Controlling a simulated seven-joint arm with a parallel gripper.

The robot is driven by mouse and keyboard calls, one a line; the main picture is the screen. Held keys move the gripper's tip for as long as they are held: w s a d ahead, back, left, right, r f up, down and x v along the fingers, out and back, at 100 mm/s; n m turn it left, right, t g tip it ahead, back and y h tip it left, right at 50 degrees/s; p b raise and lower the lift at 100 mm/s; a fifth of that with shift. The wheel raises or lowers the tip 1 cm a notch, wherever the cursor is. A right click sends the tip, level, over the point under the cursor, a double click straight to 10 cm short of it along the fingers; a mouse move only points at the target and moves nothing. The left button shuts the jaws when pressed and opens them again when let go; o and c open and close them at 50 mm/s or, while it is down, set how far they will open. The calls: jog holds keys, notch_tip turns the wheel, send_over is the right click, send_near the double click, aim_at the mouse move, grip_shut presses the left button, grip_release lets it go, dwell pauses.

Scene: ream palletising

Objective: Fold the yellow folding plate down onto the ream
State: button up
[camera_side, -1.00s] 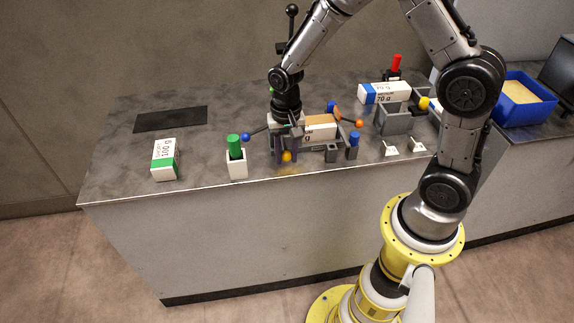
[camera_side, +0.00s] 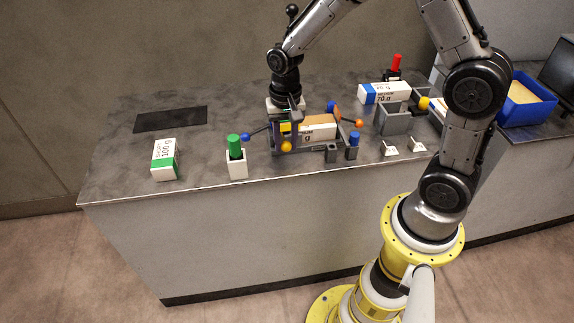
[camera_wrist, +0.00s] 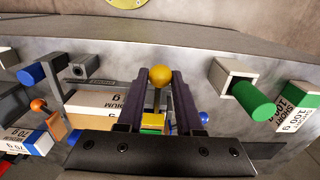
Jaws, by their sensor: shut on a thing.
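The ream (camera_side: 322,132), white with a tan top, lies in the grey folding station; it also shows in the wrist view (camera_wrist: 95,103). The yellow folding plate shows as a small yellow patch (camera_side: 285,127) at the ream's left end, with a yellow ball knob (camera_side: 286,146) in front. In the wrist view the knob (camera_wrist: 160,75) sits between my fingertips and a yellow block (camera_wrist: 152,120) lies between the fingers. My gripper (camera_wrist: 160,80) is shut on the knob. Most of the plate is hidden, so its angle is unclear.
A green marker in a white holder (camera_side: 236,168) and a green-ended ream (camera_side: 165,159) are left. A blue-ended ream (camera_side: 382,92) lies behind right.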

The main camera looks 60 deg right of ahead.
aim_at(284, 140)
jog(key=shift+w+d+r, duration=0.4)
jog(key=shift+r, duration=0.3)
jog(key=shift+w+d+r, duration=0.35)
jog(key=shift+r, duration=0.35)
grip_shut()
jog(key=shift+w+d+r, duration=0.4)
jog(key=shift+r, duration=0.05)
jog(key=shift+w+d+r, duration=0.3)
jog(key=shift+w+d, duration=0.3)
jog(key=o, duration=1.5)
grip_release()
jog(key=shift+o, duration=0.2)
jog(key=shift+r, duration=0.1)
notch_tip(284, 140, up, 7)
